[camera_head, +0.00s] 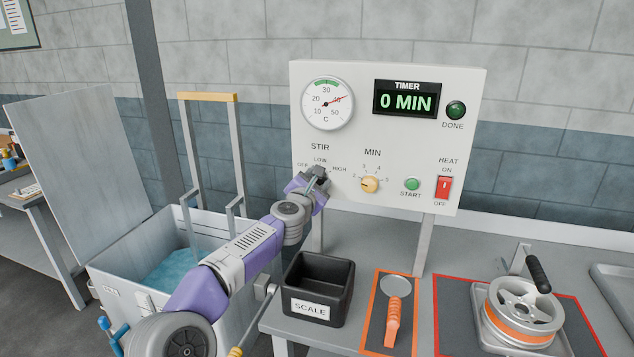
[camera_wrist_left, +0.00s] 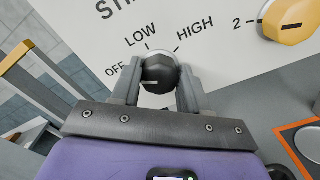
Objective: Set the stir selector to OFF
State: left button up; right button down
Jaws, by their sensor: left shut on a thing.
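The stir selector is a dark round knob (camera_wrist_left: 160,73) on the white control panel, under the STIR label. OFF, LOW and HIGH are printed around it from left to right. My left gripper (camera_head: 318,174) reaches the panel and covers most of the knob in the head view. In the left wrist view the gripper (camera_wrist_left: 159,88) is shut on the knob, one finger on each side. A small pale mark shows on the knob's lower left, but I cannot tell surely which setting it points to. My right gripper is not in view.
The yellow MIN knob (camera_head: 370,184), green START button (camera_head: 412,184) and red HEAT switch (camera_head: 443,187) sit right of the selector. Below are a black SCALE bin (camera_head: 318,288), an orange-handled tool (camera_head: 394,310) and a wheel (camera_head: 523,307). An open chest (camera_head: 128,268) stands at left.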

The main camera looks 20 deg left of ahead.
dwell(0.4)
pick_arm(q)
jog(key=o, duration=1)
jog(key=shift+o, duration=0.2)
jog(key=shift+s, duration=0.1)
jog(key=s+b, duration=0.3)
jog(key=s, duration=0.4)
jog(key=shift+s+a, duration=0.15)
jog(key=shift+s, duration=0.05)
